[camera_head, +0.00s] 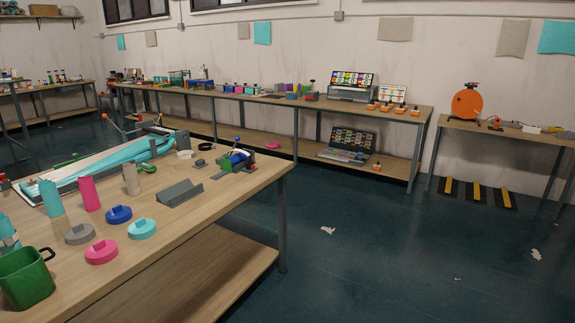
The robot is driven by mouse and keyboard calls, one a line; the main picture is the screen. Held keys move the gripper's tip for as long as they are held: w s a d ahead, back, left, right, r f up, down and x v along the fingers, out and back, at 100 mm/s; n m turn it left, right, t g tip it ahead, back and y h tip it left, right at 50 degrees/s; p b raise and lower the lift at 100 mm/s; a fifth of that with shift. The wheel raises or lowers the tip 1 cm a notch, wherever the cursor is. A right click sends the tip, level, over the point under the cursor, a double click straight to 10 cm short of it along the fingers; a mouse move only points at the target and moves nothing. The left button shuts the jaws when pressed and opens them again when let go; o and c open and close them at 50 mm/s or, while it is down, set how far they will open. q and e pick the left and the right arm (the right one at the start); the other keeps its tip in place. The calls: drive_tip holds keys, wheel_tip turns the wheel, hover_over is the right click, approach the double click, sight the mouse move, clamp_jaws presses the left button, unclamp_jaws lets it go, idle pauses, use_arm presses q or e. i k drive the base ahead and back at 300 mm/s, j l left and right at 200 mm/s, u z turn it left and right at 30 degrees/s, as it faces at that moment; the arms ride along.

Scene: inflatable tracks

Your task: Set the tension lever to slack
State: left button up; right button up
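No lever is labelled that I can read. A small green and blue device (237,158) stands near the right end of the wooden workbench; a short stalk with a blue knob (237,139) rises from it. A second candidate is an arm with an orange tip (104,116) at the far side of the same bench, by the long tray of teal material (110,162). I cannot tell which is the tension lever or its setting. Neither of my grippers is in view.
Colored cylinders, round lids (142,229), a grey wedge block (180,193) and a green bucket (26,277) stand on the workbench (190,235). A long bench (210,92) lines the wall. The teal floor (400,250) at right is mostly open, with small scraps.

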sight(237, 138)
drive_tip(key=i+u, duration=0.15)
drive_tip(key=i, duration=0.3)
drive_tip(key=i+l+u, duration=0.2)
drive_tip(key=i, duration=0.2)
drive_tip(key=i+l+u, duration=0.15)
drive_tip(key=i, duration=0.3)
